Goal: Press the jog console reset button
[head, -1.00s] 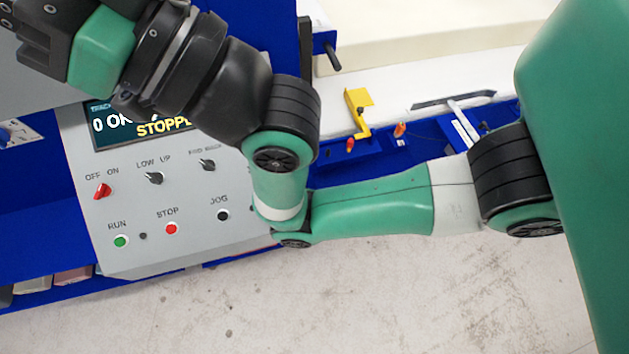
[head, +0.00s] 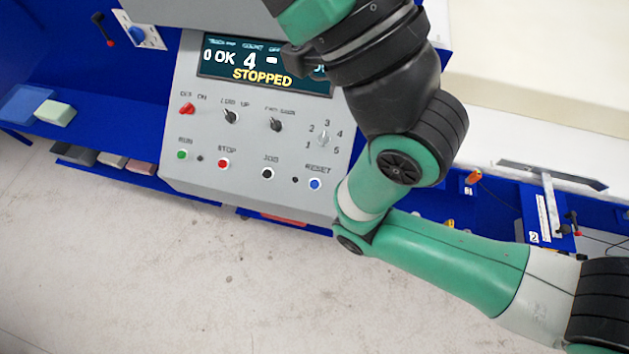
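The jog console (head: 225,135) is a grey sloped panel left of centre in the head view. Its blue RESET button (head: 315,184) sits at the lower right of the panel, in plain sight. The black JOG button (head: 268,174) is to its left, then the red STOP button (head: 224,163) and the green RUN button (head: 182,154). The display (head: 265,65) reads STOPPED. My green and black arm crosses the view from the right and passes just right of the RESET button, up past the display's right end. Neither gripper shows.
A red switch (head: 187,109), two black knobs and a white numbered selector (head: 323,138) sit above the buttons. Foam pieces (head: 54,112) lie on a blue shelf (head: 95,133) at left. A large pale block (head: 540,75) is at upper right. Bare floor fills the lower left.

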